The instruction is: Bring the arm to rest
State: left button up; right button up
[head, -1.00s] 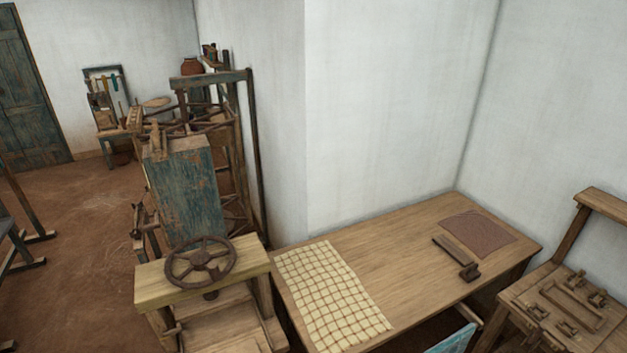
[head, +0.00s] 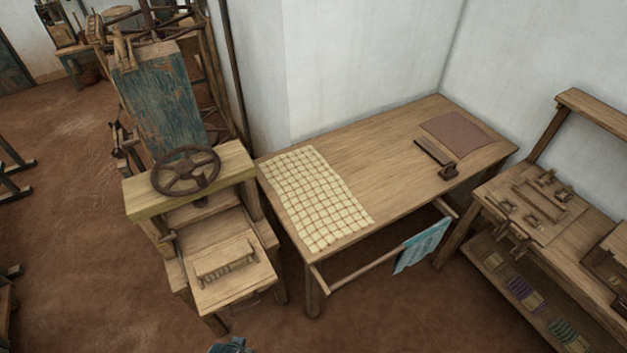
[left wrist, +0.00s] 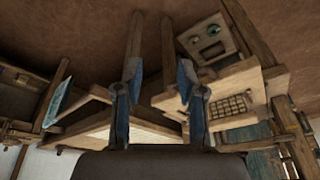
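My left gripper (left wrist: 158,78) shows in the left wrist view with its two blue-grey fingers spread apart. Nothing is held between them. That view looks upside down, with the floor at the top and the wooden furniture beyond the fingers. In the head view, only a small dark blue piece of my own arm or gripper (head: 230,346) shows at the bottom edge, over the floor. My right gripper does not show in either view.
A wooden stand with a handwheel (head: 186,171) is at left centre. A table (head: 375,165) bears a checked cloth (head: 315,197), and a blue cloth (head: 423,245) hangs from its rail. A bench (head: 490,205) stands right. Brown floor (head: 390,315) is clear in front.

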pick_arm(q)
jog(key=s+f+g+b, duration=0.1)
jog(key=s+f, duration=0.1)
jog(key=f, duration=1.1)
jog(key=s+f+b, duration=0.1)
jog(key=s+f, duration=0.1)
jog(key=f, duration=1)
jog(key=s+a+f+g+b, duration=0.1)
jog(key=s+a+f, duration=0.2)
jog(key=s+f, duration=1.2)
jog(key=shift+s+f+b, duration=0.4)
jog(key=shift+s, duration=0.35)
